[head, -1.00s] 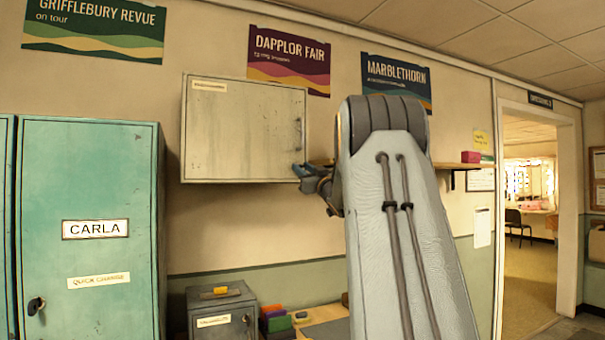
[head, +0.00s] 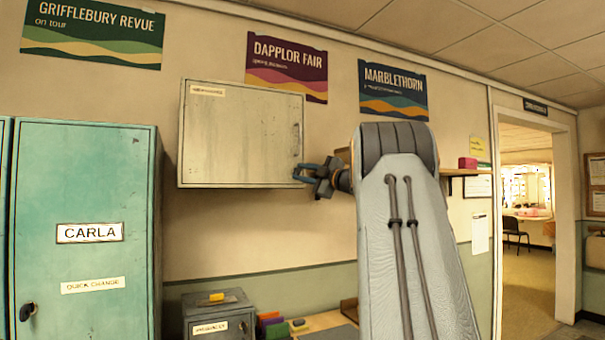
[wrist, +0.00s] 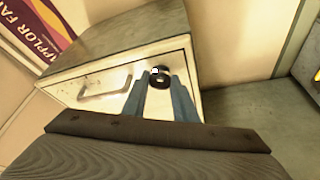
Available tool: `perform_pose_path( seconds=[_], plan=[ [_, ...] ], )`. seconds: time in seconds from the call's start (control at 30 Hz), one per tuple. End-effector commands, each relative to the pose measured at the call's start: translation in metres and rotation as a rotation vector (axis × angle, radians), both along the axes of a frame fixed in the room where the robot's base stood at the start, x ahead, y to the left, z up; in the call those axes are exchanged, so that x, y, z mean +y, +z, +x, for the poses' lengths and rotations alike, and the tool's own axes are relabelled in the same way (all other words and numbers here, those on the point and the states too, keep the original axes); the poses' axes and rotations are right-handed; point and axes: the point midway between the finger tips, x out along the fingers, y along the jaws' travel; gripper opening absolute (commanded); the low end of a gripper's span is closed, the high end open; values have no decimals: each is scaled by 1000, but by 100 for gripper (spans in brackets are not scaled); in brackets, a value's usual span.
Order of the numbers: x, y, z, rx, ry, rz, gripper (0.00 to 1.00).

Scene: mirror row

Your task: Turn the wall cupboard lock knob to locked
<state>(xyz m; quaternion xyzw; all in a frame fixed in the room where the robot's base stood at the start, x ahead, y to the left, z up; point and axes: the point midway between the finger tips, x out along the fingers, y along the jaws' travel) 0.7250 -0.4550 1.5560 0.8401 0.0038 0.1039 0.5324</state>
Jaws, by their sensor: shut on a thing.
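The wall cupboard (head: 240,135) is a pale, worn metal box with its door closed. Its front also shows in the wrist view (wrist: 90,100), with a bar handle (wrist: 105,87) on it. The lock knob (wrist: 160,82) is small, round and black with a pale mark, near the door's lower corner. My gripper (head: 302,173) is at the cupboard's lower right corner in the head view. In the wrist view its two blue-grey fingers (wrist: 160,88) are shut on the knob, one on each side. The knob is too small and covered to read in the head view.
A teal locker (head: 90,200) labelled CARLA stands at the left. A small grey metal box (head: 218,315) sits below the cupboard. The wall under the cupboard is clear.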

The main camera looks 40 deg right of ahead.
Motion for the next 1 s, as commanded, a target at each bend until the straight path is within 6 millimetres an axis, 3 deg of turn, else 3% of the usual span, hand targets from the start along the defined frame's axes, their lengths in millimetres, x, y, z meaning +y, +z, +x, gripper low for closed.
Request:
perform_pose_path(
  seconds=[0.5,1.0],
  plan=[
    [-1,4,0,89,0,-370,3],
    [-1,4,0,112,0,-465,3]
  ],
)
